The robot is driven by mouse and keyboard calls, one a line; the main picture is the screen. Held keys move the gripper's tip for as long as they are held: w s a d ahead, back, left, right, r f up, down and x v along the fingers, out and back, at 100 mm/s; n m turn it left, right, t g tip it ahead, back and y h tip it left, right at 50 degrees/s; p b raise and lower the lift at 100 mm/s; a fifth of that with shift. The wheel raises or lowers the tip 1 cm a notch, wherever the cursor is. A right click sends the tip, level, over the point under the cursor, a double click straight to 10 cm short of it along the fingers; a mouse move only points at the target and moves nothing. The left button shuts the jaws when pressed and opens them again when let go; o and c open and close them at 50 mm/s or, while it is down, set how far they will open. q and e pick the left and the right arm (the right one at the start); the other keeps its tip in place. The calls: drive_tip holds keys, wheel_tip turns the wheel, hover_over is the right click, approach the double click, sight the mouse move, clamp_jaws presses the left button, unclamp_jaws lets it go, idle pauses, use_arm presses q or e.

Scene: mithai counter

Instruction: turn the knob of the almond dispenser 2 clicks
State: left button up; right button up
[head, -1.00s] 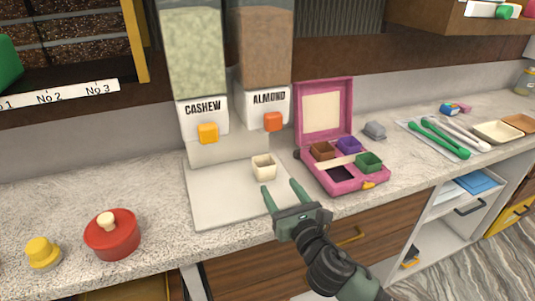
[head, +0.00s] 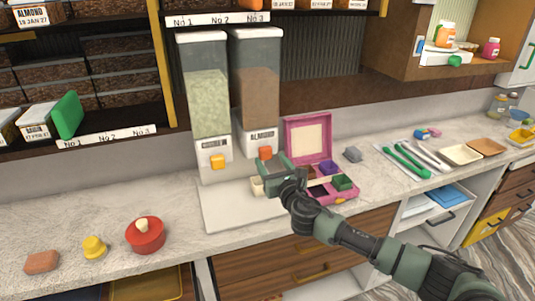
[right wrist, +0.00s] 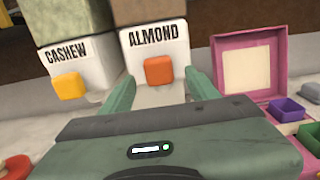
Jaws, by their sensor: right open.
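The almond dispenser (head: 256,85) stands on the counter, its clear hopper filled with brown contents. Its orange knob (head: 265,152) sits below the ALMOND label. My right gripper (head: 263,165) is open just in front of and below this knob. In the right wrist view the orange knob (right wrist: 159,70) shows between and beyond the two green fingertips, with no visible contact. A small cream cup (head: 257,187) stands below the almond dispenser on the pale base board (head: 225,212), partly hidden by my gripper. My left gripper is not in view.
The cashew dispenser (head: 205,95) with a yellow knob (head: 217,161) stands close on the left. An open pink box (head: 287,136) with small coloured cups is close on the right. The counter between is clear.

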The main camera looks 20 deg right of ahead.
sight(267, 155)
drive_tip(key=shift+w+r, duration=0.1)
drive_tip(key=shift+w, duration=0.65)
drive_tip(key=shift+w+a, duration=0.1)
drive_tip(key=shift+w, duration=1.05)
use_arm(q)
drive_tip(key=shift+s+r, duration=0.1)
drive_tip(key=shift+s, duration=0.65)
use_arm(e)
clamp_jaws()
